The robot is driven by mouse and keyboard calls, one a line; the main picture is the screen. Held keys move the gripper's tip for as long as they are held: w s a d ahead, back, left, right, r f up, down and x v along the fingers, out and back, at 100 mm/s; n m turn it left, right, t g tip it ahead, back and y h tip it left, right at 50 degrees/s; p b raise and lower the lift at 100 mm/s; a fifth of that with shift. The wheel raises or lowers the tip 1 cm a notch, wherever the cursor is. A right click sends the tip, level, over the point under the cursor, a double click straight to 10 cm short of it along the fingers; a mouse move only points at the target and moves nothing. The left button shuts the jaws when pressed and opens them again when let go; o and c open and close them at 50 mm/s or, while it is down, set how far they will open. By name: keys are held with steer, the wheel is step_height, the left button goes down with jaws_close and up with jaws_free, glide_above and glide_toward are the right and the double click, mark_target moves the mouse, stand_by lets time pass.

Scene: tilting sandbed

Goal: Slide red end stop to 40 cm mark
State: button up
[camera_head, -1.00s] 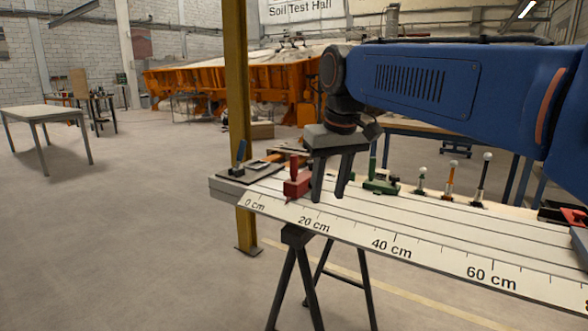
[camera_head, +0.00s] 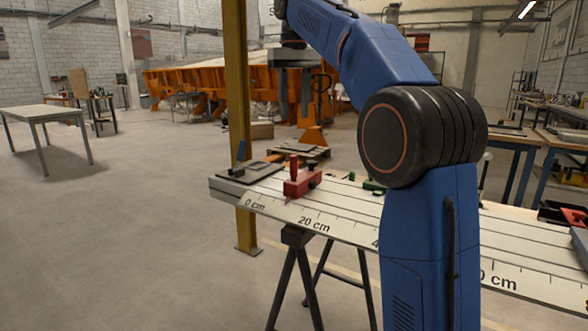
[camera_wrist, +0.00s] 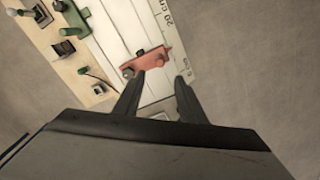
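The red end stop (camera_head: 302,183), with an upright red handle and a dark knob, sits on the pale slotted rail (camera_head: 345,232). Its pointer is between the 0 cm and 20 cm labels. The 40 cm label is mostly hidden behind my arm. My gripper (camera_head: 294,108) is raised well above the rail, fingers pointing down, open and empty. In the wrist view the red end stop (camera_wrist: 147,61) lies beyond my spread fingertips (camera_wrist: 160,75), apart from them as far as I can tell.
A green stop (camera_head: 374,186) on the rail is partly hidden by my arm. A dark plate with a blue handle (camera_head: 238,160) is at the rail's left end. A yellow post (camera_head: 238,100) stands close to that end.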

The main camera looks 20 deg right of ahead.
mark_target(294, 181)
step_height(294, 181, down, 17)
steer(key=shift+w+f, duration=0.15)
stand_by(0.7)
jaws_close()
